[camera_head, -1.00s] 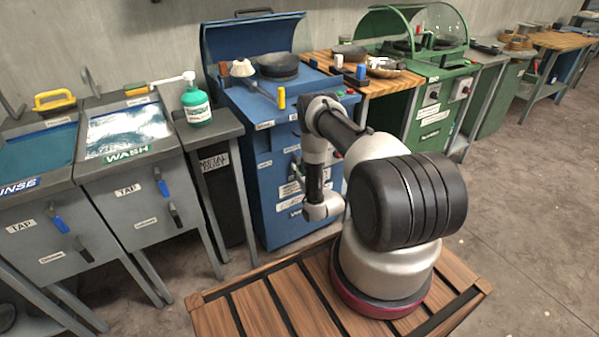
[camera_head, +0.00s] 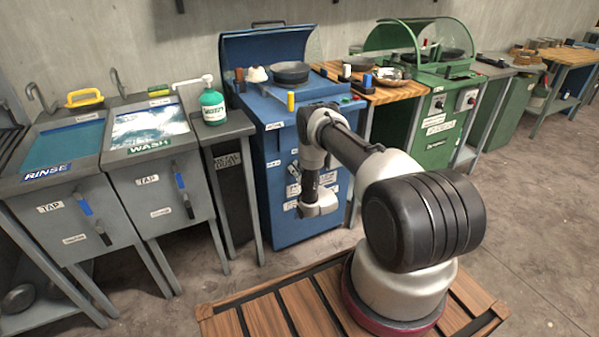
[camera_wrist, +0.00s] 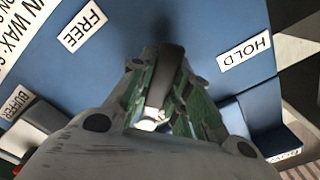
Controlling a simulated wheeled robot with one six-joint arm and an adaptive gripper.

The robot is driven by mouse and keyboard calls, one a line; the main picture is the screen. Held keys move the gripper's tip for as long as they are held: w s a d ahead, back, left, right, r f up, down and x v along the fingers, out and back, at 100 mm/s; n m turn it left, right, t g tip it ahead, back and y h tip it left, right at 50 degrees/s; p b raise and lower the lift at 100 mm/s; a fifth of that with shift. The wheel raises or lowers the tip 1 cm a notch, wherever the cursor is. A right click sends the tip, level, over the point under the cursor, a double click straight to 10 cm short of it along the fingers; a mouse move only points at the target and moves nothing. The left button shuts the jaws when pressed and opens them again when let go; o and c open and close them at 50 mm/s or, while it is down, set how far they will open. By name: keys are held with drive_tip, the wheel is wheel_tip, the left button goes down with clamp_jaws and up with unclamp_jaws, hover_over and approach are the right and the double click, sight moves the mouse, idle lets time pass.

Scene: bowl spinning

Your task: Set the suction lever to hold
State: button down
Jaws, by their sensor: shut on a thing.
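The suction lever (camera_wrist: 172,62) is a dark handle on the blue machine panel in the wrist view. It stands between the FREE label (camera_wrist: 82,25) and the HOLD label (camera_wrist: 244,52), roughly midway. My gripper (camera_wrist: 160,95), with green finger pads, is shut around the lever. The lever's base is partly hidden by the fingers. In the head view the blue machine (camera_head: 262,200) stands in front of my arm. I cannot make out the lever or my fingertips clearly there.
Beside the HOLD label is a blue ledge (camera_wrist: 262,105). A BUFFER label (camera_wrist: 15,103) lies at the left of the wrist view. In the head view, grey sinks (camera_head: 150,185) stand left of the blue machine and a green machine (camera_head: 440,120) stands right.

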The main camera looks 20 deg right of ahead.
sight(291, 159)
drive_tip(key=m, duration=0.1)
drive_tip(key=a+r+m, duration=0.1)
drive_tip(key=m, duration=0.1)
drive_tip(key=shift+r+m, duration=0.25)
drive_tip(key=shift+m, duration=0.05)
drive_tip(key=shift+r+m, duration=0.5)
drive_tip(key=shift+m, duration=0.55)
drive_tip(key=shift+r+m, duration=0.45)
drive_tip(key=shift+m, duration=0.6)
drive_tip(key=c, duration=1.3)
unclamp_jaws()
drive_tip(key=shift+s, duration=0.15)
drive_tip(key=s, duration=1.1)
drive_tip(key=shift+s+d, duration=0.15)
drive_tip(key=shift+s, duration=0.25)
